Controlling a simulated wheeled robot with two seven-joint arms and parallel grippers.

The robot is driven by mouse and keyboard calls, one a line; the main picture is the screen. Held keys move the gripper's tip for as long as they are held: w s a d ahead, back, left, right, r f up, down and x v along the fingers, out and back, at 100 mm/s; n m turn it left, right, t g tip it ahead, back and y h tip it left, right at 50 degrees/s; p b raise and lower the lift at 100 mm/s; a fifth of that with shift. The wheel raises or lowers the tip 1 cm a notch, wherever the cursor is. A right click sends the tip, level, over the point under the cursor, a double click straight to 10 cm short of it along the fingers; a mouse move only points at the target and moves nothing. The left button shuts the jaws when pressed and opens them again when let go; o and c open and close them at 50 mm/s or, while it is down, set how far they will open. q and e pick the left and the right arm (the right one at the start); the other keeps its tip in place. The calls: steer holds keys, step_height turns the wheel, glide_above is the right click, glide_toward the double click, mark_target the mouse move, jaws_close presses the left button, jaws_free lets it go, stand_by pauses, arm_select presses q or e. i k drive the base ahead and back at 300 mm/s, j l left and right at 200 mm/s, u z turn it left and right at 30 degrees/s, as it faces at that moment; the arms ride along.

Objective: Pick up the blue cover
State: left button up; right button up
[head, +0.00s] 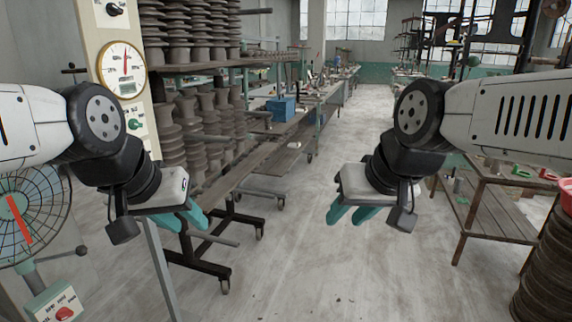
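No object is clearly recognisable as a blue cover. A blue box-shaped object (281,109) sits on the long bench left of the aisle, some way off; whether it is or has a cover is too small to tell. My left gripper (190,223) is at the left, with teal fingers pointing down, apart and empty. My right gripper (346,219) is right of centre, its teal fingers also apart and empty. Both are in the air in the foreground, far from the blue object.
A rack of stacked grey clay pieces (190,40) stands at the left, beside a gauge panel (121,70) and a fan (25,220). A wheeled cart frame (215,245) is low at left. A wooden table (490,205) stands right. The aisle floor (290,260) is clear.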

mark_target(284, 108)
steer(key=i+l+z, duration=0.1)
steer(key=i+z, duration=0.4)
steer(key=i, duration=1.1)
steer(key=i+u, duration=0.1)
steer(key=i, duration=0.5)
steer(key=i+l+u, duration=0.15)
steer(key=i, duration=0.5)
steer(key=i+l+u, duration=0.1)
steer(key=i, duration=0.5)
steer(key=i+l+u, duration=0.2)
steer(key=i, duration=0.15)
steer(key=i+l+u, duration=0.2)
steer(key=i+u, duration=0.15)
steer(key=u, duration=0.45)
steer(key=i+l+u, duration=0.15)
steer(key=u, duration=0.15)
steer(key=i+l+u, duration=0.15)
steer(key=l+u, duration=0.15)
steer(key=i+l+u, duration=0.1)
steer(key=l+u, duration=0.2)
steer(key=i+l+u, duration=0.15)
steer(key=l, duration=0.75)
steer(key=i+l+u, duration=0.15)
steer(key=l, duration=0.75)
steer(key=l+u, duration=0.15)
steer(key=l, duration=1.2)
steer(key=i+l, duration=0.1)
steer(key=l, duration=0.35)
